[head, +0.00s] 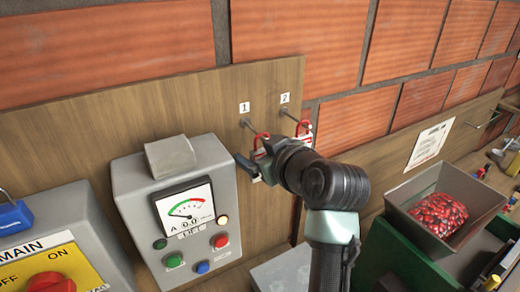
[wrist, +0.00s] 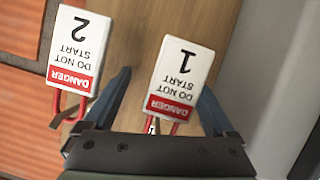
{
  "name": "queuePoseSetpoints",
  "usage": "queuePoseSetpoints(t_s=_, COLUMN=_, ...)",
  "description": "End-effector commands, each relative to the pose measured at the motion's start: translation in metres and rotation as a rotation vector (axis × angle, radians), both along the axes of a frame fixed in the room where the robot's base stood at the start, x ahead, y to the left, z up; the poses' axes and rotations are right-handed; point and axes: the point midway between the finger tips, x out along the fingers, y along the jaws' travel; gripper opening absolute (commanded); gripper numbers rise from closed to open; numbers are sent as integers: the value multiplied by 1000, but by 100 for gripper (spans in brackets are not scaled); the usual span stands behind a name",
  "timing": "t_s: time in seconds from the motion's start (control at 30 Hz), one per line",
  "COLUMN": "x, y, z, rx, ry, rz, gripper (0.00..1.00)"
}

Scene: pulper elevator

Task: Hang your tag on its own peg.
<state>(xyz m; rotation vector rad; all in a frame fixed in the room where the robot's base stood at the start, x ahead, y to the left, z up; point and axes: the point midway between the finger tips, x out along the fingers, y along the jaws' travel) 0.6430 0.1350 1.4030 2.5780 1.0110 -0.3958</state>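Tag 1 (wrist: 181,75) is white and red, reads "1 DO NOT START DANGER", and shows upside down between my gripper's fingers in the wrist view. Its red loop (head: 261,140) shows at the outer end of peg 1 (head: 249,125) in the head view; contact is unclear. Tag 2 (wrist: 78,50) is outside the fingers, and its red loop (head: 303,128) is at peg 2 (head: 289,115). My gripper (head: 262,160), also in the wrist view (wrist: 165,82), is open around tag 1, with a gap beside the left finger. It mostly hides tag 1 in the head view.
The pegs are on a wooden board (head: 185,105) on a brick wall. A grey meter box (head: 138,190) stands close left of my gripper. A yellow MAIN switch panel (head: 80,262) is farther left. A grey bin (head: 410,220) with red contents stands at right.

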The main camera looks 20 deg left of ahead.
Motion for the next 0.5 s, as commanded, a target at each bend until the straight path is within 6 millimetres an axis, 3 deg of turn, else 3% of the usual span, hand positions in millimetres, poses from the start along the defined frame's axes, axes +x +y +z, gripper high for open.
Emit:
queuePoseSetpoints(t_s=0.33, x=-2, y=-2, z=0, rx=0, ry=0, rz=-1, gripper=91)
queuePoseSetpoints(t_s=0.5, x=-17, y=-15, z=6, rx=1, ry=-4, rz=-3, gripper=91)
